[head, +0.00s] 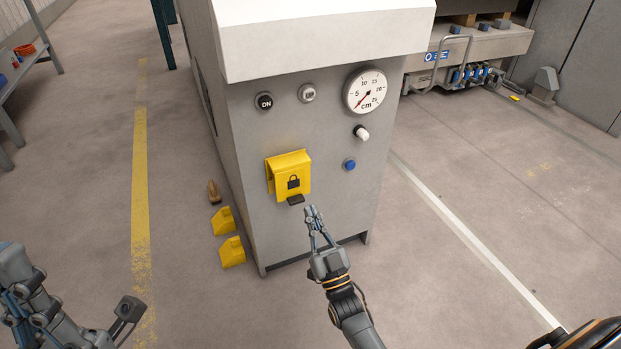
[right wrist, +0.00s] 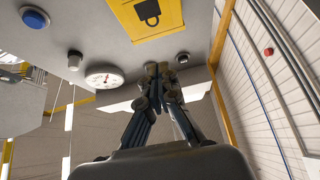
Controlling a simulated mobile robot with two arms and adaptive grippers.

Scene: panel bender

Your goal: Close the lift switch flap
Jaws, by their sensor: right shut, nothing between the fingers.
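The lift switch flap (head: 290,178) is a yellow cover with a black padlock mark on the front of the grey machine cabinet. It hangs at a slant, and a dark tab (head: 296,199) sticks out at its lower edge. I cannot tell how far the flap stands off the cabinet. Its padlock face also shows at the top of the right wrist view (right wrist: 148,18). My right gripper (head: 311,210) is shut and empty, just below and right of the flap, apart from it in the picture. My left gripper (head: 22,292) is partly in view at the lower left, its fingertips unclear.
Two yellow wedges (head: 231,252) and a brown object (head: 213,192) lie on the floor at left.

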